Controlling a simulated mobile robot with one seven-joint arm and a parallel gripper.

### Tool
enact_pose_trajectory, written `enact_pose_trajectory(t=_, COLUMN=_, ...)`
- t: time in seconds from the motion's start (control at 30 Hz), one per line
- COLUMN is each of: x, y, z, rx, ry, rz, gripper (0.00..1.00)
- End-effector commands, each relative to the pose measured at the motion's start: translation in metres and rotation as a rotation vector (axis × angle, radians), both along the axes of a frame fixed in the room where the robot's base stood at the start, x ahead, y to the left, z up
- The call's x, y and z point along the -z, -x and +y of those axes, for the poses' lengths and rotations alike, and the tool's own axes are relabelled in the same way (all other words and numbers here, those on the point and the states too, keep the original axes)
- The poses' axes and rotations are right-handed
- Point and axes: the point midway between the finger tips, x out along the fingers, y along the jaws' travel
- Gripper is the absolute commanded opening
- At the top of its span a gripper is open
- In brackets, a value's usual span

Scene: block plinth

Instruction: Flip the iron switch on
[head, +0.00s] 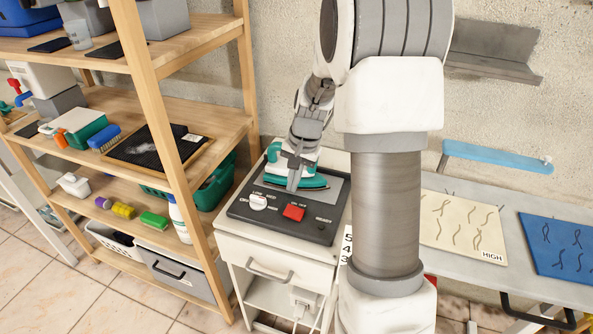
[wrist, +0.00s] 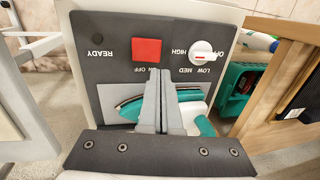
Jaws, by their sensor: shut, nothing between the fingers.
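The red switch (head: 293,213) sits on the dark grey control panel (head: 240,212) on a small white cabinet. It also shows in the wrist view (wrist: 147,50), with ON and OFF lettering beside it, partly behind my fingertips. I cannot tell which side is pressed. The teal and white iron (head: 313,182) rests on the plate behind the switch and shows in the wrist view (wrist: 198,122). My gripper (head: 293,188) is shut and empty, pointing down just behind the switch, in front of the iron. In the wrist view its fingertips (wrist: 159,73) appear close to the switch; contact is unclear.
A white dial (head: 258,201) marked LOW, MED and HIGH is left of the switch. A READY mark is on its right. A wooden shelf (head: 160,80) with several items stands close on the left. A grey table with a cream mat (head: 462,232) and blue mat (head: 560,247) is right.

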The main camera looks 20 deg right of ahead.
Motion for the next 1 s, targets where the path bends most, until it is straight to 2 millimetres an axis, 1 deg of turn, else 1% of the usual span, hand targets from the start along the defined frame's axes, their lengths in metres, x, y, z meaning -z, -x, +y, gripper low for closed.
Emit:
enact_pose_trajectory(t=0.03, x=0.014, y=-0.001, z=0.002, rx=-0.001, ry=-0.001, rz=0.004, gripper=0.00)
enact_pose_trajectory(t=0.1, x=0.026, y=-0.003, z=0.003, rx=-0.001, ry=-0.001, rz=0.003, gripper=0.00)
enact_pose_trajectory(t=0.2, x=0.042, y=-0.005, z=0.006, rx=0.000, ry=-0.001, rz=0.002, gripper=0.00)
enact_pose_trajectory(t=0.33, x=0.054, y=-0.007, z=0.007, rx=-0.001, ry=-0.001, rz=0.001, gripper=0.00)
enact_pose_trajectory(t=0.5, x=0.060, y=-0.008, z=0.008, rx=-0.001, ry=0.001, rz=-0.001, gripper=0.00)
enact_pose_trajectory(t=0.83, x=0.060, y=-0.009, z=0.008, rx=-0.001, ry=0.002, rz=0.001, gripper=0.00)
enact_pose_trajectory(t=1.0, x=0.062, y=-0.010, z=0.012, rx=-0.005, ry=0.030, rz=0.036, gripper=0.00)
